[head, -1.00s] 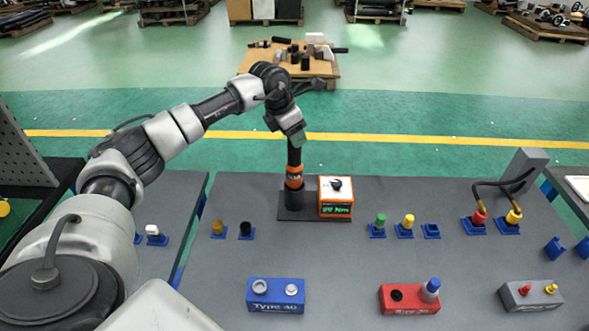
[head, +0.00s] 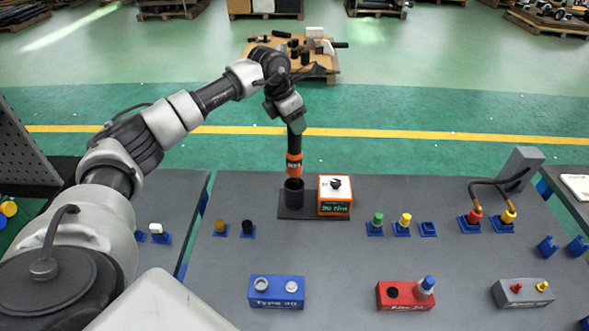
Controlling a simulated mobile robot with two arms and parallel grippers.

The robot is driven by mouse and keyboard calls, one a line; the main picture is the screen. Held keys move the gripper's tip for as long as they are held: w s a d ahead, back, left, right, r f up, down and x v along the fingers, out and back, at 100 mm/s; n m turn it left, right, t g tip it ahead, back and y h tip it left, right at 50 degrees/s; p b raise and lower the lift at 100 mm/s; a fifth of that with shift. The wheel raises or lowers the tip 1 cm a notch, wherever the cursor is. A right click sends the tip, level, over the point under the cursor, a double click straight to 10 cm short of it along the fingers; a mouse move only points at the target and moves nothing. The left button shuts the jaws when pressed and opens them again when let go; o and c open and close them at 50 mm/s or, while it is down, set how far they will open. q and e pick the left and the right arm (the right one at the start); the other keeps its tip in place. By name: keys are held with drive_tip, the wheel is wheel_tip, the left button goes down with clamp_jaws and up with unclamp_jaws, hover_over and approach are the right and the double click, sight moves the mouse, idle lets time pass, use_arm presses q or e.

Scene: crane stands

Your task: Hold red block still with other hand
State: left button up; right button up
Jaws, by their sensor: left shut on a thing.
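The red block (head: 406,297) sits at the front of the grey table, right of centre. It has a dark round hole on its left and a blue-and-white cap standing on its right. My left gripper (head: 292,120) is shut on a black tool with an orange band (head: 294,162), held upright. The tool's lower end is at or just above the mouth of a black cup-like holder (head: 293,192); I cannot tell whether it is fully clear. My left gripper is far behind the red block. No gripper touches the block. My right gripper is not in view.
An orange-and-white box with a green display (head: 335,196) stands beside the holder. A blue block (head: 276,291) and a grey block (head: 522,292) flank the red one. Small blue stands with coloured plugs (head: 376,225) lie behind it. Bare table surrounds the red block.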

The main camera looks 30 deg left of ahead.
use_arm(q)
drive_tip(key=shift+r+p, duration=0.95)
drive_tip(key=shift+r, duration=0.7)
drive_tip(key=shift+d, duration=0.1)
idle(1.4)
